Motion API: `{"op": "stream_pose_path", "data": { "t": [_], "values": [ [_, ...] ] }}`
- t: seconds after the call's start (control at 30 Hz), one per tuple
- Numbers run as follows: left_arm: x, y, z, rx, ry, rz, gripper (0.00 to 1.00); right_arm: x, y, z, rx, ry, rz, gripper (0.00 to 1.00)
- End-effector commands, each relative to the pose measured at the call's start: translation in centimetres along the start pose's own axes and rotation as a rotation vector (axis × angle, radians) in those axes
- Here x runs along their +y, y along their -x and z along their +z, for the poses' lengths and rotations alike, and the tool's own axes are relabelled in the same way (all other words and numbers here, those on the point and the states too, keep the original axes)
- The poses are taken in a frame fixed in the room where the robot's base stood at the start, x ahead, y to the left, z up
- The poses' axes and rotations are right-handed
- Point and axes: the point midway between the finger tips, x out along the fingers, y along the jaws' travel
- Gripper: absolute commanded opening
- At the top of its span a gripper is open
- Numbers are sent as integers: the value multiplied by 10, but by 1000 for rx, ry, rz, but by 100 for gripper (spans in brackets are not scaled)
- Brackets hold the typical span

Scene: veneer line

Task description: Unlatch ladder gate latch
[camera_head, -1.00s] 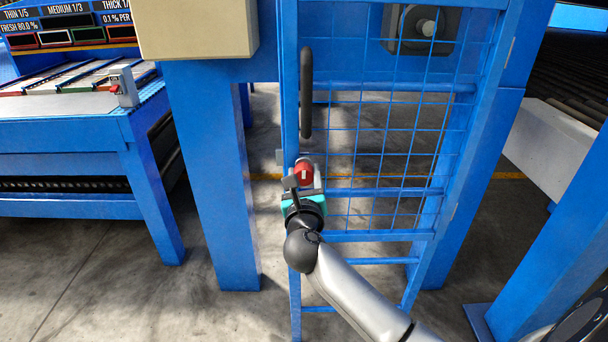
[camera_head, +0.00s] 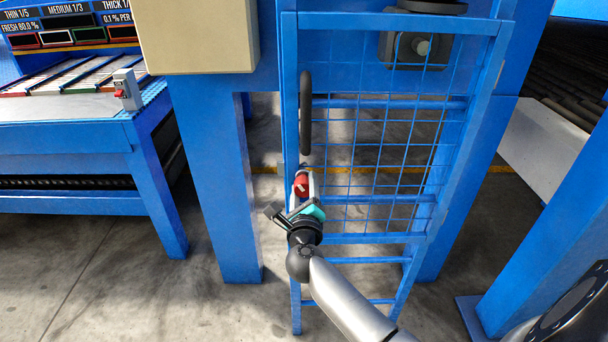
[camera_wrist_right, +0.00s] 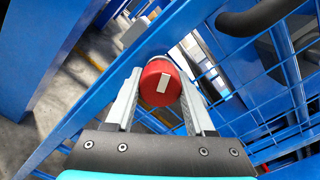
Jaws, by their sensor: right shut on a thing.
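The ladder gate (camera_head: 375,238) is a blue frame with wire mesh, and it appears closed in its frame. Its latch is a round red knob (camera_head: 301,185) with a pale bar, low on the gate's left post. In the right wrist view the red knob (camera_wrist_right: 160,82) sits between my two fingers, and its bar is tilted. My right gripper (camera_head: 303,192) is shut on the knob, reaching it from below; its fingers also show in the wrist view (camera_wrist_right: 160,95). The latch parts behind the knob are mostly hidden. My left gripper is out of view.
A black upright handle (camera_head: 306,112) is on the gate's left post above the knob. A beige box (camera_head: 197,35) hangs at upper left. A blue bench (camera_head: 65,138) stands left, and blue posts flank the gate. The concrete floor at front left is clear.

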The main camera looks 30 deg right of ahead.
Motion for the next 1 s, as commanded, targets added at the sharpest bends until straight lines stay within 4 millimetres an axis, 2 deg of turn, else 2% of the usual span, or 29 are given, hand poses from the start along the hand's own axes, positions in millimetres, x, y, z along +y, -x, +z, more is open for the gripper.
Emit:
{"op": "stream_pose_path", "data": {
  "t": [0.03, 0.1, 0.5, 1.0],
  "values": [
    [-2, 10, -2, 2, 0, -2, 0, -2, 0, 3, 2, 46, 3, 0],
    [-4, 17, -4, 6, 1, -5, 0, -2, 0, 3, 3, 111, 3, 0],
    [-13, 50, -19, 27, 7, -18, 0, -2, 0, 2, 1, 487, 3, 0],
    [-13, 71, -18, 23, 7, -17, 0, -1, 0, 1, -1, 804, 2, 0]
  ]
}}
